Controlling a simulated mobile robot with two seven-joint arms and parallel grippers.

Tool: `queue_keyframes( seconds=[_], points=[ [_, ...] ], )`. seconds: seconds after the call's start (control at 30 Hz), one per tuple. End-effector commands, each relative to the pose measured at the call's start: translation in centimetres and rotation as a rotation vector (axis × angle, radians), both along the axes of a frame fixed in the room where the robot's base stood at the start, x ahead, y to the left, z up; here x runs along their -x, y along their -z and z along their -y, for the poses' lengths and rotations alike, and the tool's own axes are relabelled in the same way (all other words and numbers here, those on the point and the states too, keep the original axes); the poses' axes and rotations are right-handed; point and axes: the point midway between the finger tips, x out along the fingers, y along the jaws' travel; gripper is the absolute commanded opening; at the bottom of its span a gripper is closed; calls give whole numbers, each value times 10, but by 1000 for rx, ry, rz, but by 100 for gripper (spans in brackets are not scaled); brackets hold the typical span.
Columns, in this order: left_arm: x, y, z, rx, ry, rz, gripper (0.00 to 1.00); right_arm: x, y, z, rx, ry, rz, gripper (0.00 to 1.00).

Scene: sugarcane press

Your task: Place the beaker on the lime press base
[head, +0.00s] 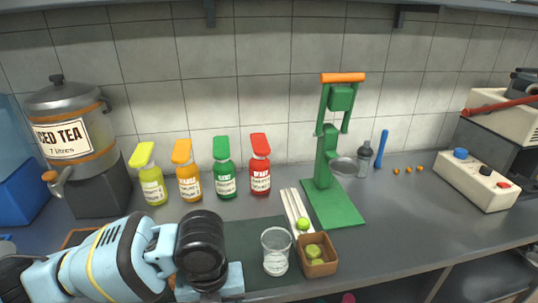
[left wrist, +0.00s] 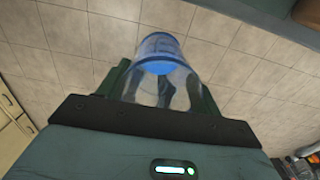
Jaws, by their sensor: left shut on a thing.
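A clear beaker (left wrist: 165,68) with blue showing through it sits between the dark fingers of my left gripper (left wrist: 163,88), which is shut on it in the left wrist view. In the head view my left arm comes in at the lower left, and its fingers are hidden. A clear glass vessel (head: 275,252) shows there to the right of my wrist, over the dark mat; I cannot tell whether it is the held beaker. The green lime press (head: 328,160) has an orange handle and a flat green base (head: 335,207), which is bare in front. My right gripper is not in view.
A brown box (head: 317,267) with green limes and pale sticks (head: 293,208) with a lime lie before the press. Several capped bottles (head: 225,180) and an iced tea dispenser (head: 70,125) stand at the left. A button box (head: 477,180) is at the right.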

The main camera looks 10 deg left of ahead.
Motion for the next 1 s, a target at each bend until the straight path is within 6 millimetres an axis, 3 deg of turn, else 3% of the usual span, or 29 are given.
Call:
queue_keyframes(
  seconds=[0.27,1.0],
  points=[
    [0,-6,-9,0,-275,0,42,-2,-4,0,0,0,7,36],
    [3,-28,-45,-1,-1537,-1,42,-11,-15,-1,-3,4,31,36]
  ],
)
